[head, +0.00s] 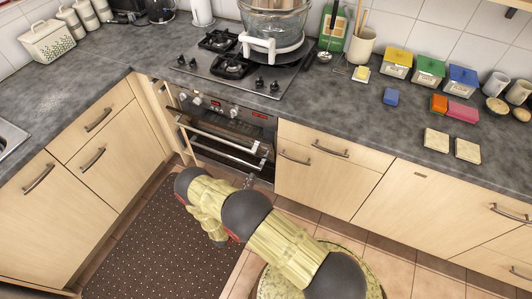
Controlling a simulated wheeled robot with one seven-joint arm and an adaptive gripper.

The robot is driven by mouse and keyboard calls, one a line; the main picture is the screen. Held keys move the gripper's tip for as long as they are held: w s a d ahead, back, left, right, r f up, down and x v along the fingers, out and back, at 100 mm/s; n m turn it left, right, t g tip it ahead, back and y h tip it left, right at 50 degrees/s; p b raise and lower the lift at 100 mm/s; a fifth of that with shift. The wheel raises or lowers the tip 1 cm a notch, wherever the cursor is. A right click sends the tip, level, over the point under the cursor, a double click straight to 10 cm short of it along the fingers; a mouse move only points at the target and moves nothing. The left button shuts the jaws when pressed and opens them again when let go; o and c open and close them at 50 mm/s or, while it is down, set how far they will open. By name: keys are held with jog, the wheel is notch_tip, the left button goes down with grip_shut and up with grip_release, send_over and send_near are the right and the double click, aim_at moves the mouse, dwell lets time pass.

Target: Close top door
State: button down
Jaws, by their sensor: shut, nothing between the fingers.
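The oven (222,109) is built in under the cooktop, with a control panel of knobs and red displays. Its top door, with a long metal handle bar (216,134), looks partly open and tilted outward; how far is hard to tell. A second bar (228,155) shows below it. My arm reaches from the bottom right and folds in front of the oven's lower part.
A pot (272,20) stands on the cooktop (238,66). Closed drawers (325,150) flank the oven on the right, and cabinets (95,160) on the left. A dark dotted mat (140,240) covers the floor at left. Boxes and sponges sit on the right counter.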

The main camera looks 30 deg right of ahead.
jog(key=r+m, duration=0.1)
jog(key=m+b, duration=0.1)
jog(key=b, duration=0.1)
send_near(265, 144)
jog(key=shift+t, duration=0.3)
jog(key=x, duration=0.6)
jog(key=shift+w+d+f, duration=0.1)
jog(key=shift+w+d, duration=0.15)
jog(key=shift+d, duration=0.15)
